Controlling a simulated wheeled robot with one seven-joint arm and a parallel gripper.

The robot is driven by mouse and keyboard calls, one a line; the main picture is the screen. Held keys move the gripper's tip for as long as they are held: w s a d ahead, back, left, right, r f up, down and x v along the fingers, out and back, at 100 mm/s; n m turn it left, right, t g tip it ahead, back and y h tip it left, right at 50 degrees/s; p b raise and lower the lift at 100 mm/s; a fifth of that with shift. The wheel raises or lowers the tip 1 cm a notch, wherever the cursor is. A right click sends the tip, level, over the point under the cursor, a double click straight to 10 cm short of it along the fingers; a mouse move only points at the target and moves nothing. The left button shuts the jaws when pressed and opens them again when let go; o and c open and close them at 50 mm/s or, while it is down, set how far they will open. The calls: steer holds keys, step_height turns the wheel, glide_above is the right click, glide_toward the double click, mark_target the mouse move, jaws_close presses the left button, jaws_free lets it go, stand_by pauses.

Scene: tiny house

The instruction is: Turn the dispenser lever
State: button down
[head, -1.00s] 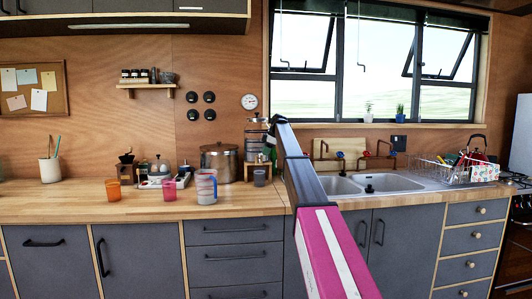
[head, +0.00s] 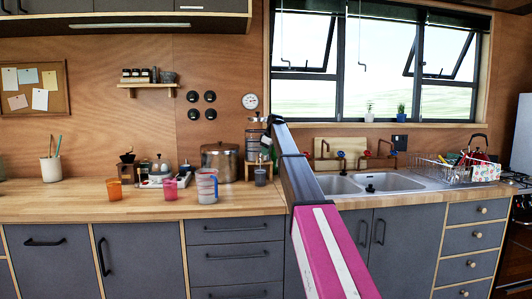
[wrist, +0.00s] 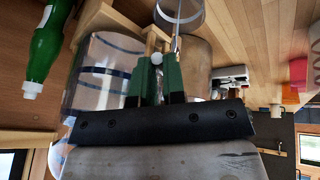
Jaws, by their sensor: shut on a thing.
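The dispenser (head: 256,139) is a clear banded cylinder on a wooden stand, at the back of the counter in the head view. It also shows in the wrist view (wrist: 103,72), turned sideways. My gripper (wrist: 158,74) is beside its lower end, with its green fingers shut around the dispenser lever. A pale round knob (wrist: 156,58) shows at the fingertips; most of the lever is hidden between them. A grey cup (head: 260,177) stands in front of the stand and shows as a clear rim in the wrist view (wrist: 180,14). In the head view my arm hides the gripper.
A steel pot (head: 220,160) stands close on the dispenser's left. A green bottle (wrist: 48,45) is near its other side. Several cups, including an orange one (head: 115,190), stand further left. The sink (head: 385,182) is on the right. The front counter strip is clear.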

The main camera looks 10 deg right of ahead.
stand_by(0.3)
steer(key=c, duration=1.2)
jaws_free()
steer(key=shift+r, duration=0.1)
steer(key=v, duration=1)
steer(key=shift+s+r, duration=0.15)
steer(key=shift+r, duration=0.1)
steer(key=shift+d, duration=0.1)
